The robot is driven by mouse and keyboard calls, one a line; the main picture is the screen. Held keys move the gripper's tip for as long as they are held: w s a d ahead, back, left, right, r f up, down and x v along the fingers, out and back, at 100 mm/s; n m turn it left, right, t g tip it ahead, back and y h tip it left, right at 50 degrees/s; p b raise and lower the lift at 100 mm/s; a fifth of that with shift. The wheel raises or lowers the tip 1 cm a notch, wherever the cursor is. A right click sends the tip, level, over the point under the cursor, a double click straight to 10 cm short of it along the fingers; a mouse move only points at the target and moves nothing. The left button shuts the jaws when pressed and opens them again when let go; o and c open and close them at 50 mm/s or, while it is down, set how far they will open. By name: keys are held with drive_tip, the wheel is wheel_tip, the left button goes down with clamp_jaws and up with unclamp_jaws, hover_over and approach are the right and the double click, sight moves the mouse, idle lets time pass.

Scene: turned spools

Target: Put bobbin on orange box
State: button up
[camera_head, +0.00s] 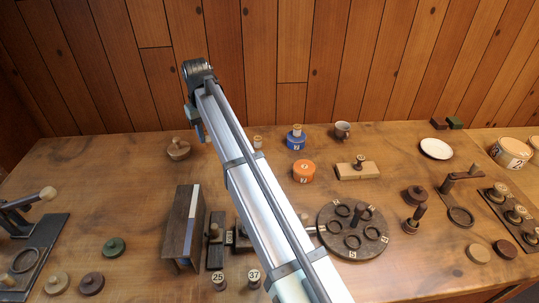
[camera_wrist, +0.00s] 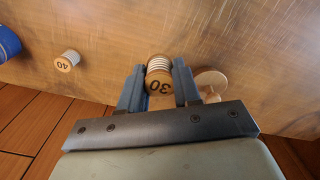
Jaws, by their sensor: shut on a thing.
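My gripper (camera_wrist: 159,88) is shut on a bobbin (camera_wrist: 159,72), with one finger on each side. The bobbin is pale wood wound with light thread, and its end is marked 30. In the head view my gripper (camera_head: 198,130) is at the back left of the table, and the held bobbin is hidden there. I cannot tell whether it touches the table. The orange box (camera_head: 303,172) is a low round box near the middle of the table, right of my arm, with nothing on it. It is out of the wrist view.
Another bobbin, marked 40 (camera_wrist: 67,61), stands nearby. A blue box (camera_head: 296,141) with a bobbin on top stands behind the orange box. A lidded wooden pot (camera_head: 178,150) is close to my gripper.

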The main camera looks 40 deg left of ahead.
drive_tip(key=w+d+r+m, duration=0.2)
drive_tip(key=w+d, duration=0.5)
drive_tip(key=w, duration=0.4)
wheel_tip(320, 180, up, 2)
drive_tip(key=n, duration=0.3)
hover_over(304, 166)
drive_tip(key=shift+d+f, duration=0.1)
drive_tip(key=shift+f, duration=4.55)
drive_tip(key=shift+f, duration=0.15)
drive_tip(key=o, duration=1)
